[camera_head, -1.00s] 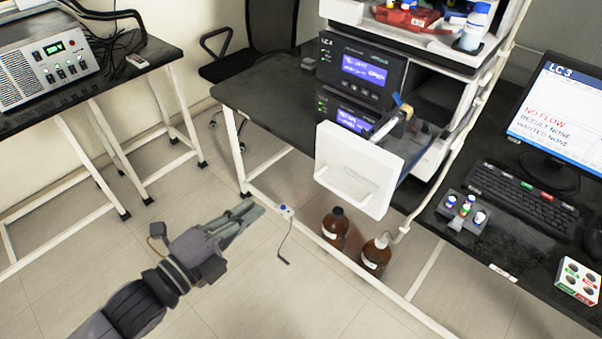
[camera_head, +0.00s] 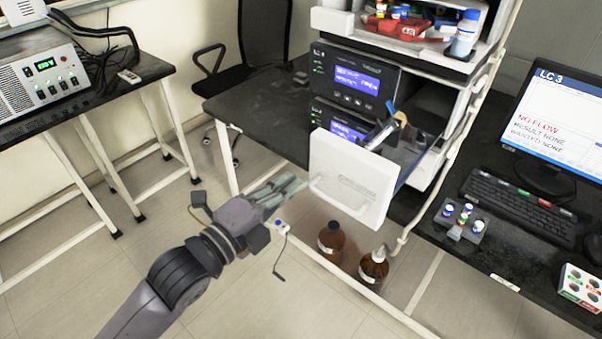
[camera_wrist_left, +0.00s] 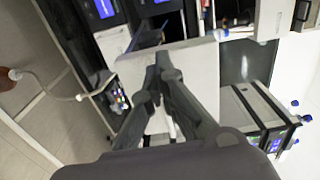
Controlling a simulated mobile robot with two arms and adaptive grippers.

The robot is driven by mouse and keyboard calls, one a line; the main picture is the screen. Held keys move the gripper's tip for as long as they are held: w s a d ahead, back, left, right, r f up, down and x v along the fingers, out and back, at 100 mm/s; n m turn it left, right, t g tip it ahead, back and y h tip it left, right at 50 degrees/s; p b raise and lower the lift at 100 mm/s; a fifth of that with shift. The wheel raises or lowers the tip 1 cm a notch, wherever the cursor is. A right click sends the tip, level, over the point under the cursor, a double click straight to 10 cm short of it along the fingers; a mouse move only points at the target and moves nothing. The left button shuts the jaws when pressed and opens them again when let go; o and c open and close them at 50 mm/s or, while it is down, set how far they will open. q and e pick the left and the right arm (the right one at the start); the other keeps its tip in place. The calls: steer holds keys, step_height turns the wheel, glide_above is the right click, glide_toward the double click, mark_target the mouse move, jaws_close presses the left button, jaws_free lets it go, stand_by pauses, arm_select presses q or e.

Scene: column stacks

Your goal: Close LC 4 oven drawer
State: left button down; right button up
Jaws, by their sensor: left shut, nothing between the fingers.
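The oven drawer (camera_head: 352,172) is pulled out of the instrument stack, with its white front and handle (camera_head: 340,198) facing me. A blue-and-tan fitting (camera_head: 390,125) stands inside it. My left gripper (camera_head: 299,180) is shut and empty, just left of the drawer front and near the handle's left end; whether it touches cannot be told. In the left wrist view the shut fingers (camera_wrist_left: 163,68) overlap the white drawer front (camera_wrist_left: 196,68). My right gripper is not in view.
Instrument modules with blue screens (camera_head: 356,78) stand behind the drawer. A monitor (camera_head: 560,120) and keyboard (camera_head: 517,203) are on the right bench.

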mark_target(311, 168)
arm_select(q)
steer(key=shift+x, duration=1.75)
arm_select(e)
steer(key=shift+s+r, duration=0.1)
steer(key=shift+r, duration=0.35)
arm_select(q)
steer(key=shift+w, duration=0.1)
